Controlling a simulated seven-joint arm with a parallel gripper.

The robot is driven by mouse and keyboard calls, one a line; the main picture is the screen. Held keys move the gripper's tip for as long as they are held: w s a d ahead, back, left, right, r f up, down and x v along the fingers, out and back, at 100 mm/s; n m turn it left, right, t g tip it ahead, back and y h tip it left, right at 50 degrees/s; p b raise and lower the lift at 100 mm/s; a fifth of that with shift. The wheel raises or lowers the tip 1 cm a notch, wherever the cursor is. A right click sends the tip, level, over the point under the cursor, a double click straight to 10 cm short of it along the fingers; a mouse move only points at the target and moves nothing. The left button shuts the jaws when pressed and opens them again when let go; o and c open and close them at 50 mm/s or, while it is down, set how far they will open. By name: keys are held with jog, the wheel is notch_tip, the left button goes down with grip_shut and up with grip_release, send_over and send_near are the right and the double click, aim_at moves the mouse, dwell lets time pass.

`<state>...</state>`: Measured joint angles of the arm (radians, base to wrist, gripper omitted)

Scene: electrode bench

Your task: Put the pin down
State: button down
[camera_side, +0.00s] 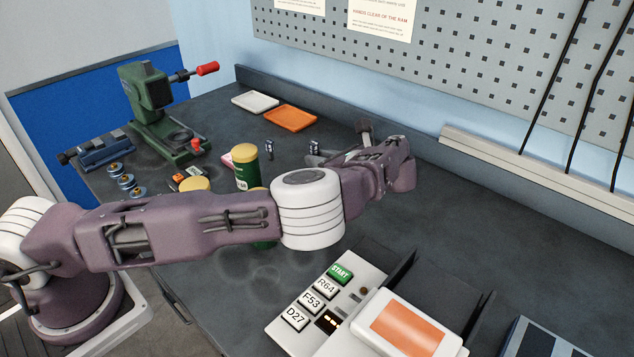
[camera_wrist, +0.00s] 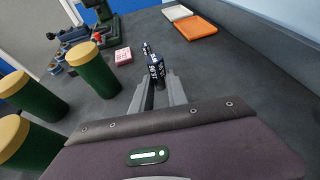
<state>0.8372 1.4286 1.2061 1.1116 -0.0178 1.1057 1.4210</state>
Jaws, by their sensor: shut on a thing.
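A small dark pin with white markings (camera_wrist: 157,71) is between the two fingertips of my gripper (camera_wrist: 160,82) in the wrist view. My gripper is shut on it. In the side view the pin (camera_side: 314,147) shows small at the end of my gripper (camera_side: 318,157), partly hidden by the fingers and wrist. It looks about upright and low over the bench; I cannot tell whether it touches the surface. A second similar dark-and-white piece (camera_side: 269,149) stands apart to the left. In the wrist view it shows just beyond the held pin (camera_wrist: 147,49).
Green cylinders with yellow lids (camera_side: 245,170) stand left of my gripper, some hidden by my arm. A pink box (camera_wrist: 123,55), a white tray (camera_side: 255,101), an orange tray (camera_side: 291,117) and a green press (camera_side: 150,95) lie beyond. A button panel (camera_side: 325,300) is in front.

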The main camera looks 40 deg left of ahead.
notch_tip(320, 180, down, 6)
jog(key=shift+f, duration=0.15)
jog(key=shift+f, duration=0.1)
jog(key=c, duration=1.3)
grip_release()
jog(key=v, duration=1.2)
